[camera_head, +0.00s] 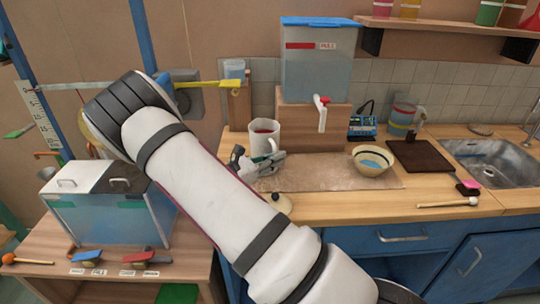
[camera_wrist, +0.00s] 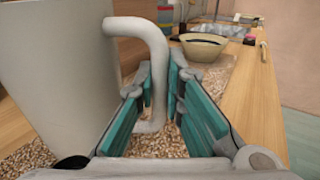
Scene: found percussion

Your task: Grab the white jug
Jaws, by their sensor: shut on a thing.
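My gripper and arm hide the jug's lower part in the head view.
A lidded dispenser (camera_head: 318,70) with a red-handled tap stands on a wooden block behind. A cream bowl (camera_head: 362,168) sits right of my gripper on a speckled mat (camera_head: 320,182). A dark board (camera_head: 418,157) and a sink (camera_head: 495,160) lie farther right.

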